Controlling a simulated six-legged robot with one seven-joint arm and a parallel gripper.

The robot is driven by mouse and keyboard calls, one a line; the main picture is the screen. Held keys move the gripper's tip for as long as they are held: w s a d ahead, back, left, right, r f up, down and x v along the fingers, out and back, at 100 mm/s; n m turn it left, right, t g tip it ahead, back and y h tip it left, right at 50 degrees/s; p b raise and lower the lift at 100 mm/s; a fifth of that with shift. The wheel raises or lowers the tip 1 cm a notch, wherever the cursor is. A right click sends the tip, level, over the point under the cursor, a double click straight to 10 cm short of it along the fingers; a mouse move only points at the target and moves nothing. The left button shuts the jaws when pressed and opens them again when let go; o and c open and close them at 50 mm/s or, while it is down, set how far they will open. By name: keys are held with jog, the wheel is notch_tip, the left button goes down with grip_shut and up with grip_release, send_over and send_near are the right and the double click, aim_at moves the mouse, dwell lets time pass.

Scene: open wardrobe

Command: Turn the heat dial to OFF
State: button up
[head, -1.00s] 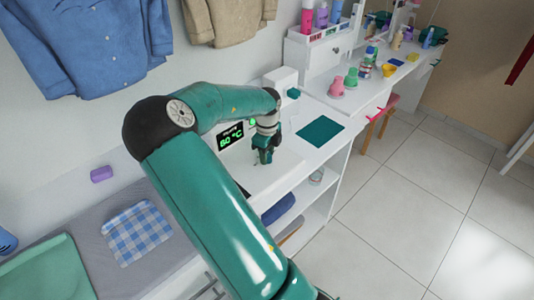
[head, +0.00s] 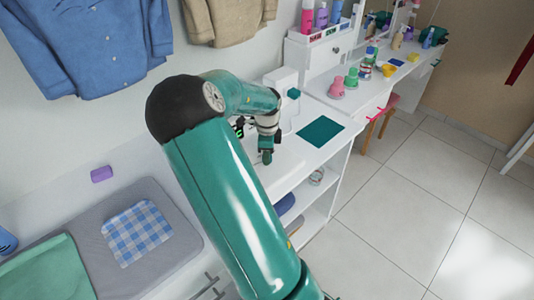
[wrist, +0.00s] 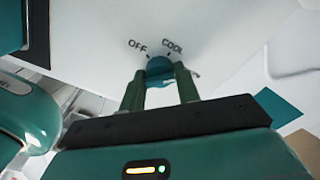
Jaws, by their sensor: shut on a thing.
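The heat dial (wrist: 159,66) is a small teal knob on a white surface in the wrist view. The labels OFF (wrist: 137,44) and COOL (wrist: 173,46) are printed beyond it, OFF to the upper left and COOL to the upper right. My gripper (wrist: 160,78) has its two green fingers on either side of the dial, shut on it. Which way the dial points is not clear. In the head view my gripper (head: 266,156) is down at the white unit, and the dial is hidden there.
A teal pad (head: 320,131) lies on the counter to the right. A checked cloth (head: 137,231) lies on the grey board (head: 187,238) at left. Floor at right is clear.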

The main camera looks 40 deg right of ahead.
jog(key=n, duration=1.3)
jog(key=shift+n, duration=0.4)
jog(key=n, duration=0.9)
jog(key=shift+n, duration=0.3)
jog(key=o, duration=1)
jog(key=shift+f, duration=0.1)
